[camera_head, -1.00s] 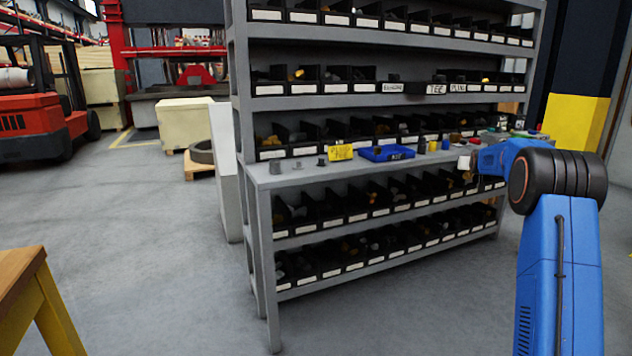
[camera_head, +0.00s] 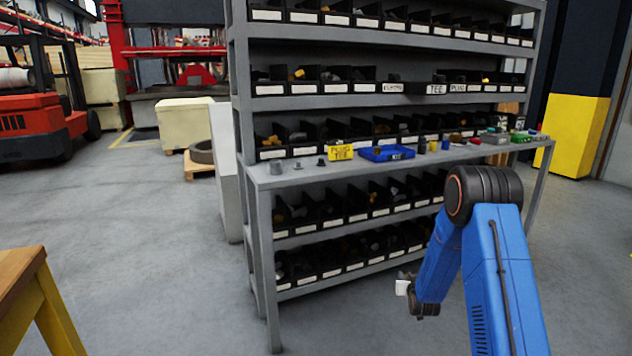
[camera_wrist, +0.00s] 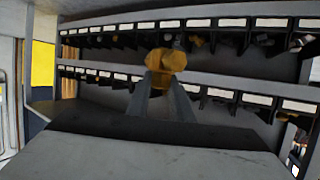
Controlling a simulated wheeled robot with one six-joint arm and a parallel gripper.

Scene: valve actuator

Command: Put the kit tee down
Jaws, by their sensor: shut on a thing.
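The kit tee (camera_wrist: 166,62), a brass-yellow fitting, shows in the wrist view at the tips of my gripper (camera_wrist: 165,80). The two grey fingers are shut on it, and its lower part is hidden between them. In the head view my gripper (camera_head: 403,287) hangs low in front of the shelf, below the worktop level. The tee cannot be made out there.
Small grey fittings (camera_head: 276,168) stand at the worktop's left end. A yellow piece (camera_head: 445,145) and a grey-green box (camera_head: 495,138) stand to the right. Rows of black bins (camera_head: 345,203) fill the shelves. Open floor lies left; a wooden table (camera_head: 22,280) is at the left edge.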

